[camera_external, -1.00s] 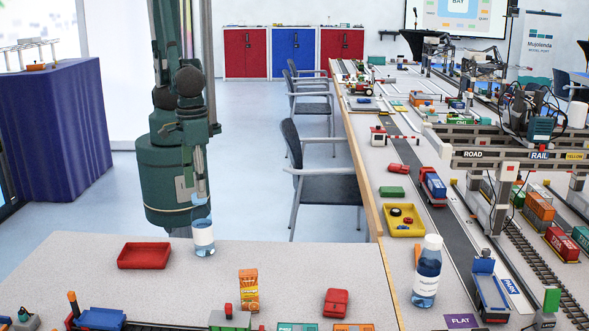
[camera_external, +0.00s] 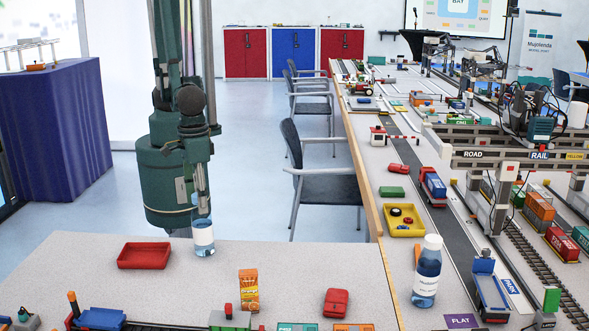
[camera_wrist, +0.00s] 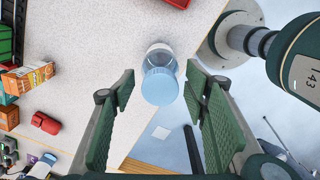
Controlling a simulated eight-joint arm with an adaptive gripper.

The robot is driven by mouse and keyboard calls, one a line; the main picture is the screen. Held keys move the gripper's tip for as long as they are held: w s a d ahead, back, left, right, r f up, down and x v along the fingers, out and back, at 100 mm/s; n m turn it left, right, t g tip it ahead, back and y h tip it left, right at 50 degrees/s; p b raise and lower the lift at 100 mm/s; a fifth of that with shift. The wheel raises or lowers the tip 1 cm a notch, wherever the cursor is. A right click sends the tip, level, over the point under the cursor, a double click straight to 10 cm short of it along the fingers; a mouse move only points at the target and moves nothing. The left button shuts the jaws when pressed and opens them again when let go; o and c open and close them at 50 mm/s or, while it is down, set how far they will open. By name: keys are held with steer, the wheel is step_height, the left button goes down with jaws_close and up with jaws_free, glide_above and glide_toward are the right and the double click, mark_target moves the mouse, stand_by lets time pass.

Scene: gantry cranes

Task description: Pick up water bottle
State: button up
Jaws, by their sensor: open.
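A water bottle (camera_external: 203,237) with clear blue water and a white label stands upright near the back edge of the light grey table (camera_external: 110,262). My gripper (camera_external: 200,208) is at the bottle's top in the external view and hides most of its cap. In the wrist view the bottle (camera_wrist: 160,70), with its pale blue cap facing me, lies between and just beyond the tips of my gripper (camera_wrist: 159,90). The two green-padded fingers are wide open, with visible gaps to the bottle. A second, larger-looking water bottle (camera_external: 427,272) stands on the right table.
A red tray (camera_external: 145,256) lies left of the near bottle. An orange juice carton (camera_external: 249,290) and a red toy car (camera_external: 336,302) stand in front. Small toys line the table's front.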

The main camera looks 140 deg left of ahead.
stand_by(0.5)
steer(key=c, duration=1.4)
steer(key=shift+r, duration=0.2)
steer(key=shift+r+p, duration=0.5)
steer(key=shift+r, duration=4.3)
